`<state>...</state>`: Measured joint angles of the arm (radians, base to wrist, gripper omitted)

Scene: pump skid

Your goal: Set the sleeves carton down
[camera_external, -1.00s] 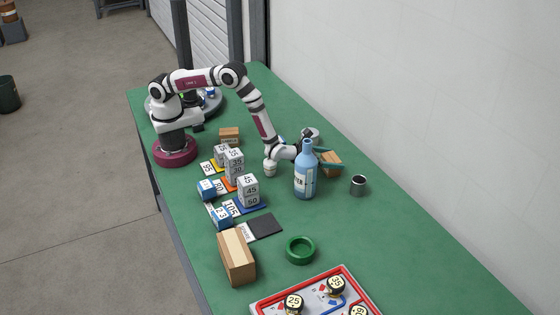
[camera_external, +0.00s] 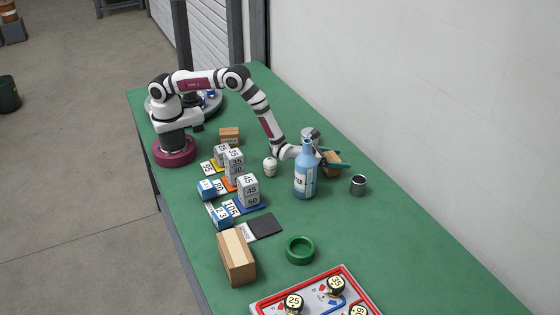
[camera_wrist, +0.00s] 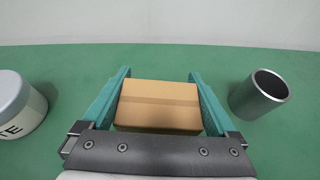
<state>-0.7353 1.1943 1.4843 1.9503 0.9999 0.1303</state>
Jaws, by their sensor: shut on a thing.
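The carton looks level.
The bottle (camera_external: 305,172) stands just in front of my gripper, and a dark metal cup (camera_external: 358,185) stands to the right. Numbered boxes (camera_external: 248,190), a larger carton (camera_external: 237,257) and a green ring (camera_external: 300,250) lie nearer the camera. The table is clear right of the cup.

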